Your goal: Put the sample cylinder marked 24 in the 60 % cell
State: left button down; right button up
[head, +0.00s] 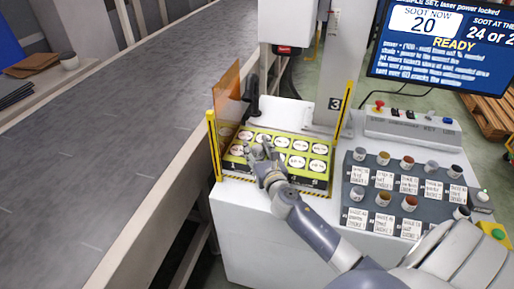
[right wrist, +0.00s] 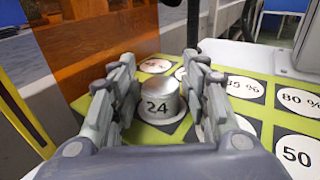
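The sample cylinder marked 24 (right wrist: 160,106) is a short grey metal cylinder. It stands upright on the yellow-green cell board (right wrist: 151,134), and the label of the cell under it is hidden. My right gripper (right wrist: 160,88) has one finger on each side of it, with little or no visible gap. In the head view my right gripper (head: 259,150) points down at the board's left part, and the cylinder cannot be made out there. Cells reading 35 % (right wrist: 245,87), 80 % (right wrist: 300,101) and 50 (right wrist: 298,155) lie to the right. My left gripper is not in view.
An orange clear panel (head: 228,92) and yellow posts (head: 214,145) edge the board. A dark rack (head: 398,205) with several small cups and cards lies to the right. A screen (head: 445,45) reads READY and SOOT NOW 20. A wide grey conveyor (head: 130,110) runs at left.

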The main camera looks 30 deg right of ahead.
jog(key=shift+r, duration=0.1)
jog(key=shift+s, duration=0.15)
jog(key=v, duration=1)
jog(key=shift+s, duration=0.1)
jog(key=shift+v, duration=0.8)
jog(key=shift+r, duration=0.15)
jog(key=shift+s, duration=0.1)
